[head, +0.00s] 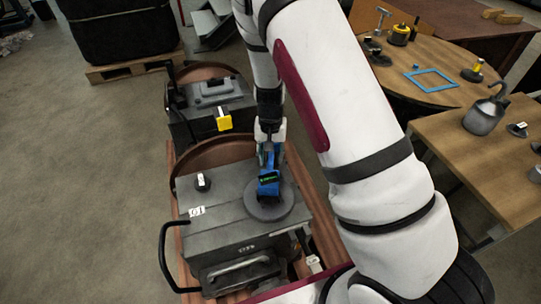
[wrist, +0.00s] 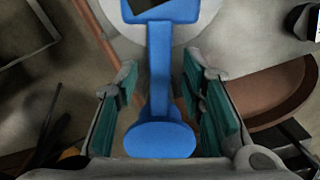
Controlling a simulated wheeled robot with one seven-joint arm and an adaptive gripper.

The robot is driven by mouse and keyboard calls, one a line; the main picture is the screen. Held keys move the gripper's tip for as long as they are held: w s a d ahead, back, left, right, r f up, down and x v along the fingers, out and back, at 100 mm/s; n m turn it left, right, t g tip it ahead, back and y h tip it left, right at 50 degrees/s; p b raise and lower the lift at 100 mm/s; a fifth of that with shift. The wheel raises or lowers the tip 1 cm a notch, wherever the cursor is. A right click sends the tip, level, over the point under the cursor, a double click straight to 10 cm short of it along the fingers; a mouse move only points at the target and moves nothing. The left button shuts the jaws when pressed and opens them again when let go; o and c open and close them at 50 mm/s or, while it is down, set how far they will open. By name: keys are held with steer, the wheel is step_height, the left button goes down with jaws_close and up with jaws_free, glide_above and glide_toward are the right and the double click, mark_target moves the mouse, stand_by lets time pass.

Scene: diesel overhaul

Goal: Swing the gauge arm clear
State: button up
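The blue gauge arm (head: 268,187) with a small dark display stands on a round grey disc (head: 284,208) on top of the near grey engine box. In the wrist view the gauge arm (wrist: 160,75) runs down the middle and ends in a round blue knob (wrist: 160,139). My gripper (head: 268,150) is over the blue arm. In the wrist view its teal finger pads (wrist: 165,110) stand open on either side of the blue arm, with a visible gap on each side. The fingertips are partly hidden in the head view.
A second grey box with a yellow tag (head: 223,120) stands behind. Wooden tables (head: 465,150) with tools are at right. Floor at left is clear.

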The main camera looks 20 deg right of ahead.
jaws_close()
